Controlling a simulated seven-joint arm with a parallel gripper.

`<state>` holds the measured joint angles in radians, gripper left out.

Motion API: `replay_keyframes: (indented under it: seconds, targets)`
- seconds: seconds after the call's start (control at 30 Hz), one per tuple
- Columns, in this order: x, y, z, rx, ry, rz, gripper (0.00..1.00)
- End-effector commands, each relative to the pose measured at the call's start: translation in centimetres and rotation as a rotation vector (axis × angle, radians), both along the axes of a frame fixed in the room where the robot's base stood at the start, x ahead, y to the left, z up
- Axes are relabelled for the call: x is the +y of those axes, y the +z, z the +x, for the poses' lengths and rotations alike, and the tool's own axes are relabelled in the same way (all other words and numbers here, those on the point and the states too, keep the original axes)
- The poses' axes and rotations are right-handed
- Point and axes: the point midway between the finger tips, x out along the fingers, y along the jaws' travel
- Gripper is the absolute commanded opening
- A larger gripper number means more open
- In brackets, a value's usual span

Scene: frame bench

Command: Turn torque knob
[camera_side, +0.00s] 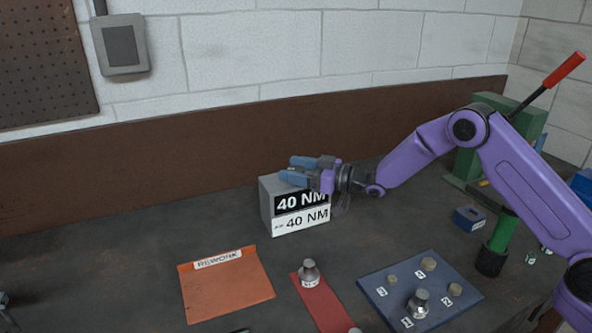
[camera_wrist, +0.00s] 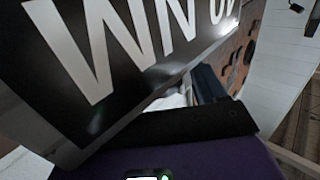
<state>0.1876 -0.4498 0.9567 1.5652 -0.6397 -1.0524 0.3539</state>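A grey torque box (camera_side: 267,215) stands on the bench in the side view. Its front has a black panel reading "40 NM" (camera_side: 300,203) above a white panel also reading "40 NM" (camera_side: 302,221). In the wrist view the black panel (camera_wrist: 100,100) fills the upper left, upside down and very close. My gripper (camera_side: 291,168) lies at the box's top edge, its two blue fingers pointing left. The fingers look slightly apart, but whether anything is between them is hidden. I cannot make out the torque knob in either view.
An orange tray marked "REWORK" (camera_side: 228,290) lies front left. A red mat (camera_side: 325,301) carries a metal piece (camera_side: 309,273). A blue plate (camera_side: 385,286) with several metal fasteners is front right. The bench left of the box is clear.

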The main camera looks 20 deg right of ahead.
Motion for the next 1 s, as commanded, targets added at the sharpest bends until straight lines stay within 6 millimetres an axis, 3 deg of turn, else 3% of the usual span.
replay_keyframes:
  seconds: [0.37, 1.0]
  targets:
    - [-1.2, -0.1, -1.0, 0.002, 0.000, -0.002, 0.70]
    - [-9.9, -0.1, -9.3, 0.002, -0.002, -0.001, 0.70]
